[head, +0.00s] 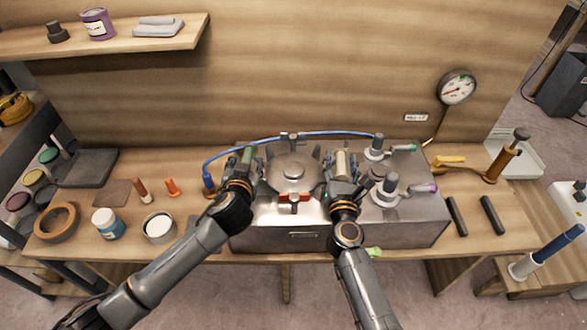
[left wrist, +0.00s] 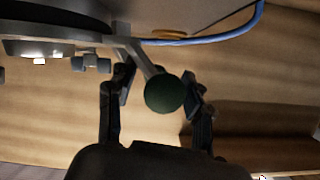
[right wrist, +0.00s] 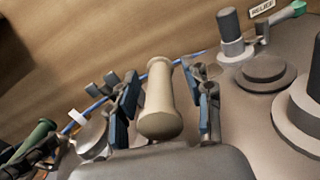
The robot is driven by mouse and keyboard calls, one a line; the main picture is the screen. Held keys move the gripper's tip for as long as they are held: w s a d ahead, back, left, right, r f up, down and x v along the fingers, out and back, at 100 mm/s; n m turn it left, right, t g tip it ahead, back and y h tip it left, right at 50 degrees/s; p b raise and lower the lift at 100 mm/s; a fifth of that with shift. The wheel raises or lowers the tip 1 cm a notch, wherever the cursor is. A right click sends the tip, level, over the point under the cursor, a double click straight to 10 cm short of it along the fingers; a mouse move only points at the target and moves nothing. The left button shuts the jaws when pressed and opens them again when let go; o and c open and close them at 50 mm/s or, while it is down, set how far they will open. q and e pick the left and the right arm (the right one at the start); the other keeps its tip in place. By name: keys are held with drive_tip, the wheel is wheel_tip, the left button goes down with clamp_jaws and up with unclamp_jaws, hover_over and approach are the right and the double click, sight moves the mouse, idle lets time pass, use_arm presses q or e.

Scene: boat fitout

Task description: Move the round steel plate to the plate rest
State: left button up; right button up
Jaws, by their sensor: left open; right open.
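The round steel plate (head: 292,180) lies on top of the steel box (head: 410,228), between my two grippers. A green-ended handle (left wrist: 165,94) is on its left and a beige handle (right wrist: 161,105) on its right. My left gripper (head: 246,160) is open, its fingers on either side of the green handle end. My right gripper (head: 340,165) is open, its fingers on either side of the beige handle. Whether the fingers touch the handles is hard to tell. Two parallel dark bars (head: 457,215) lie on the bench at the right; I cannot tell if they are the plate rest.
A blue hose (head: 290,136) arches behind the plate. Valve posts (head: 388,186) stand on the box, right of my right gripper. A brass hand pump (head: 500,160) is at the right. Jars (head: 107,222), a tape roll (head: 57,222) and a dark tray (head: 85,168) occupy the bench's left.

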use_arm(q)
clamp_jaws()
use_arm(e)
clamp_jaws()
